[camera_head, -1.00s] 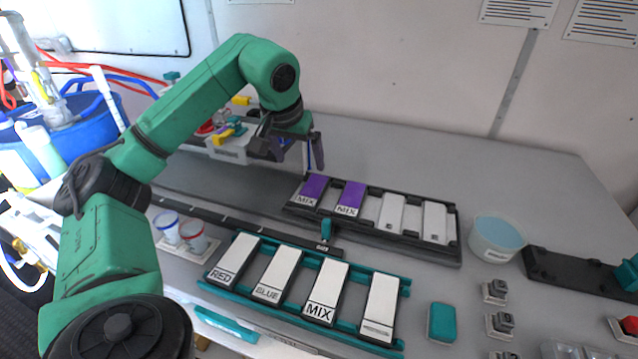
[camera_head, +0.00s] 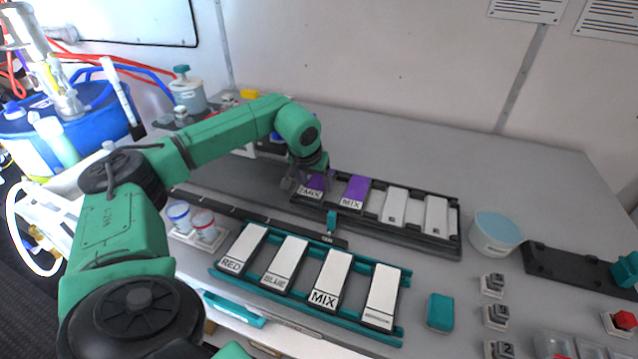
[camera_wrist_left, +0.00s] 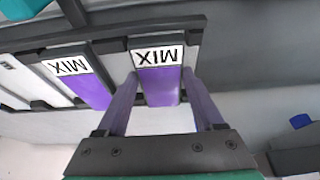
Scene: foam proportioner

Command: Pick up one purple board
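Two purple boards with white MIX labels lie side by side in the black rack (camera_head: 431,238). The left purple board (camera_head: 317,182) is partly hidden by my left gripper (camera_head: 307,184) in the head view. In the left wrist view this board (camera_wrist_left: 160,86) shows between the two fingers of my left gripper (camera_wrist_left: 162,98), with a gap on each side. The fingers are open. The other purple board (camera_head: 356,189) is clear of the gripper; it also shows in the left wrist view (camera_wrist_left: 88,88). My right gripper is not in view.
Two white boards (camera_head: 394,205) fill the rack's right side. A teal rack (camera_head: 298,302) with boards labelled RED, BLUE and MIX lies nearer. Small cups (camera_head: 203,226) stand to its left. A tub (camera_head: 496,233) stands right of the black rack.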

